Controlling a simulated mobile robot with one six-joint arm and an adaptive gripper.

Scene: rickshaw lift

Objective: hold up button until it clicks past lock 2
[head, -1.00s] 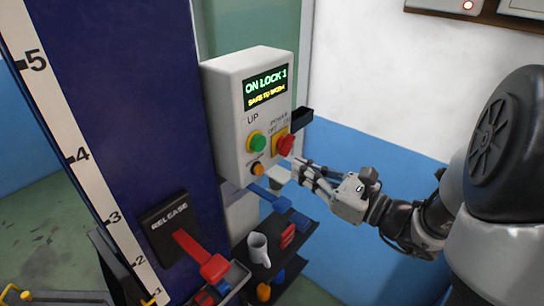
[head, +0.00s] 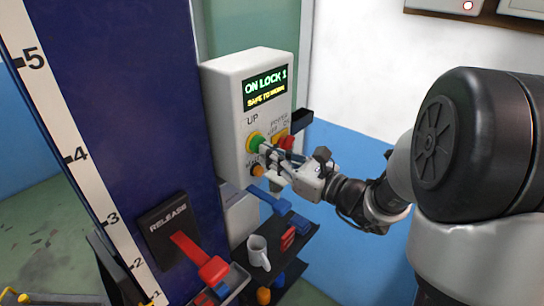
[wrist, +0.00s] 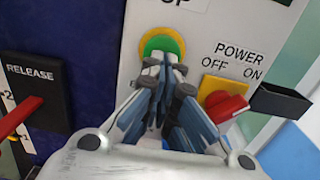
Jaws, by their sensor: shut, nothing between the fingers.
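The green UP button (head: 254,144) with its yellow ring is on the white control box (head: 228,120). It also shows in the wrist view (wrist: 161,46), partly covered by my fingertips. My gripper (head: 264,149) is shut and empty, its tips at the green button. I cannot tell whether they touch or press it. The display (head: 266,87) reads "ON LOCK 1" in green with a smaller yellow line beneath. The red power switch (wrist: 226,106) on its yellow plate is just right of my fingers.
An orange button (head: 256,170) sits below the green one. A black block (head: 302,122) sticks out at the box's right. A red release lever (head: 200,257) is on the blue column (head: 130,90). A shelf below holds a white mug (head: 258,251) and blue and red items.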

